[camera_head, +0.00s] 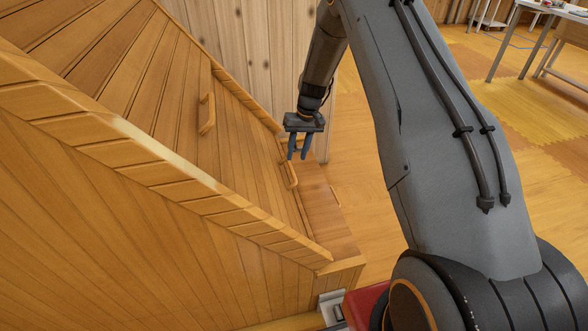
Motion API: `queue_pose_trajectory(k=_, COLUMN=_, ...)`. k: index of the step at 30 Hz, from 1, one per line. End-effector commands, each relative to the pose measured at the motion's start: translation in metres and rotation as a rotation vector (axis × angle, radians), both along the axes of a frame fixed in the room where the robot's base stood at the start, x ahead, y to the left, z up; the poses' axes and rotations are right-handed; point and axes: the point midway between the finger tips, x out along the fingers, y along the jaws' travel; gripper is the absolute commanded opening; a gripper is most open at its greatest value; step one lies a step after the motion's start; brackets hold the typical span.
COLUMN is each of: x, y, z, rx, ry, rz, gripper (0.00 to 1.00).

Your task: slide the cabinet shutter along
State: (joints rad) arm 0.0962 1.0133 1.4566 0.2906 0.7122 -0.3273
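The cabinet is pale orange wood with slatted faces, and fills the left and middle of the view. Its slatted shutter (238,128) seems to be the panel with the handles, though I cannot tell exactly where its edges lie. One upright wooden bar handle (207,113) is on the slatted face. A second, smaller handle (290,175) is nearer the cabinet's right end. My gripper (298,157) points down with blue fingers a little apart and nothing visible between them. It appears just above the second handle in the picture; I cannot tell whether they touch.
A plank wall (260,45) stands behind the cabinet. Wooden floor (365,190) is open to the right of the gripper, partly hidden by my arm. A table (540,8) stands far off at the upper right. A red object (365,303) is at the bottom middle.

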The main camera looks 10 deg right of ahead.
Motion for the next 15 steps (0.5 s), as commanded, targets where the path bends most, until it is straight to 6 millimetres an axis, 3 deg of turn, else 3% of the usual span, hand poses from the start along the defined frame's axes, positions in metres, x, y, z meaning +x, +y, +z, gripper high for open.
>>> queue_pose_trajectory(k=9, x=-0.001, y=0.01, z=-0.047, rx=0.0, ry=0.002, rz=0.0, gripper=0.31)
queue_pose_trajectory(k=15, x=-0.001, y=0.012, z=-0.063, rx=-0.001, ry=0.001, rz=0.0, gripper=0.31)
